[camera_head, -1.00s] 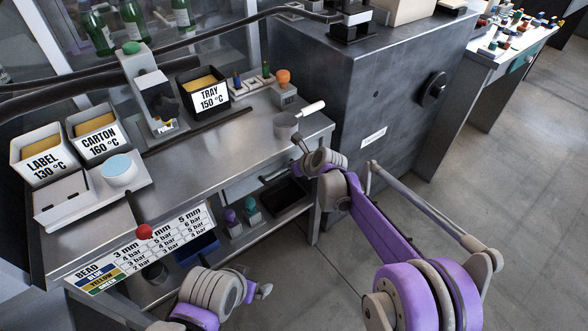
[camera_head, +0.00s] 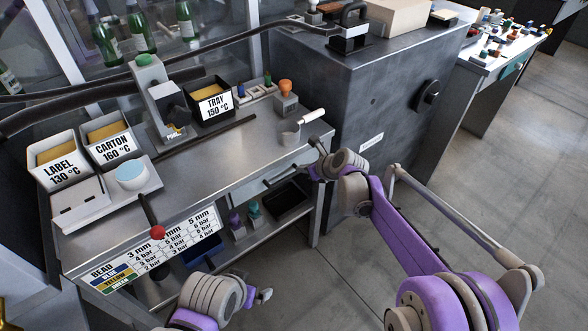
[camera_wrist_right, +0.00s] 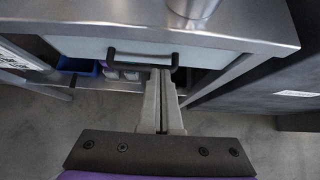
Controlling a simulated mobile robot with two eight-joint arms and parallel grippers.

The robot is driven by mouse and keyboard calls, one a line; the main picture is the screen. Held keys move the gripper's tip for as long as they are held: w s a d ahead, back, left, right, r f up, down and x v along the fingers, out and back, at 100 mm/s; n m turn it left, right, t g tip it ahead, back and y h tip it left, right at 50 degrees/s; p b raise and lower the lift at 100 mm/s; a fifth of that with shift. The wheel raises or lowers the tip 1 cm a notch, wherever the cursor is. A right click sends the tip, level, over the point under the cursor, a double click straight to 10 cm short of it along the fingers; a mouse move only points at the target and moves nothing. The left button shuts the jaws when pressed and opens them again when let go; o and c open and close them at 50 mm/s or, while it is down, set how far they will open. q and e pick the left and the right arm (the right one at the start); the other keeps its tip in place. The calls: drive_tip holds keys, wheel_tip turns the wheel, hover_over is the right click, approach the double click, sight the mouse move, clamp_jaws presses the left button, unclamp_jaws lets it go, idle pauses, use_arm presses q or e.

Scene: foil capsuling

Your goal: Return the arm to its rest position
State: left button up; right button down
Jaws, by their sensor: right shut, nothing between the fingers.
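My right arm (camera_head: 405,220) reaches in from the lower right, with its wrist in front of the bench's right end. In the right wrist view my right gripper (camera_wrist_right: 160,76) is shut and empty. Its pale fingers point at the front of a drawer (camera_wrist_right: 215,57), close to the dark drawer handle (camera_wrist_right: 145,56); whether they touch it is unclear. In the head view the fingertips are hard to make out against the wrist.
The steel bench (camera_head: 225,160) holds LABEL (camera_head: 60,172) and CARTON (camera_head: 112,150) bins, a TRAY bin (camera_head: 213,105) and a small pot (camera_head: 290,136). A large grey cabinet (camera_head: 385,110) stands right of it. The floor (camera_head: 530,200) at right is clear.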

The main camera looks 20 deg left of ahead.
drive_tip(key=shift+v, duration=0.95)
drive_tip(key=s+d+r+n+h+p, duration=0.2)
drive_tip(key=s+d+r+n, duration=0.35)
drive_tip(key=s+d, duration=0.3)
drive_tip(key=s+d+r+n+h+p, duration=0.2)
drive_tip(key=s+d+r+n+p, duration=0.15)
drive_tip(key=s+d+n, duration=0.45)
drive_tip(key=s+d+n+h+p, duration=0.1)
drive_tip(key=s+d+n, duration=0.5)
drive_tip(key=s, duration=0.3)
drive_tip(key=s+d+f+n+h+p, duration=0.1)
drive_tip(key=s+d+n+h+p, duration=0.1)
drive_tip(key=s+d+n, duration=0.3)
drive_tip(key=s+d, duration=0.3)
drive_tip(key=s, duration=0.1)
drive_tip(key=shift+s+n+g+h, duration=0.3)
drive_tip(key=shift+s+n, duration=0.05)
drive_tip(key=shift+s, duration=0.05)
drive_tip(key=shift+d+f, duration=0.1)
